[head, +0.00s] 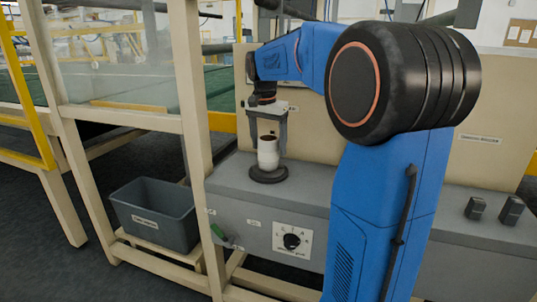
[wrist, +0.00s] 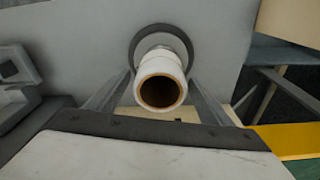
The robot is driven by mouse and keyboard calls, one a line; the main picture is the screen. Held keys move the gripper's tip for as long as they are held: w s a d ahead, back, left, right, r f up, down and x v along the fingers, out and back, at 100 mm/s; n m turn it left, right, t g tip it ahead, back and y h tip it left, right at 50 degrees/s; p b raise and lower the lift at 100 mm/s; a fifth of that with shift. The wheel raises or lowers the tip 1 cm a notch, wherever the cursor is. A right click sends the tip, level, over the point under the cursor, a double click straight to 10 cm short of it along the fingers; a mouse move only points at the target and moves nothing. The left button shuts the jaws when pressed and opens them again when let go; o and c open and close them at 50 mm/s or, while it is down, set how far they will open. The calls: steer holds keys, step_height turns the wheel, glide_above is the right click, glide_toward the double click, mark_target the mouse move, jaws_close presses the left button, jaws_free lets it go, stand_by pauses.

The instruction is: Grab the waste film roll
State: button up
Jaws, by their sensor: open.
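The waste film roll (head: 268,155) is a short white roll with a brown hollow core. It stands upright on a round dark base (head: 268,174) on the grey machine top. In the wrist view the roll (wrist: 160,64) shows end-on, its open core facing the camera. My gripper (head: 267,140) points down over the roll, with its fingers around the upper part. In the wrist view my gripper (wrist: 160,80) is open, one finger on each side of the roll. Gaps seem to show on both sides, though contact lower down is hard to tell.
The grey machine cabinet (head: 235,195) carries a dial (head: 292,240) on its front. A grey bin (head: 155,214) with a label sits on a low shelf at left. Beige frame posts (head: 190,90) stand left of the roll, and a beige panel rises behind it.

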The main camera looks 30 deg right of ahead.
steer(key=shift+d+f, duration=0.15)
steer(key=shift+f, duration=1.1)
steer(key=shift+c, duration=0.7)
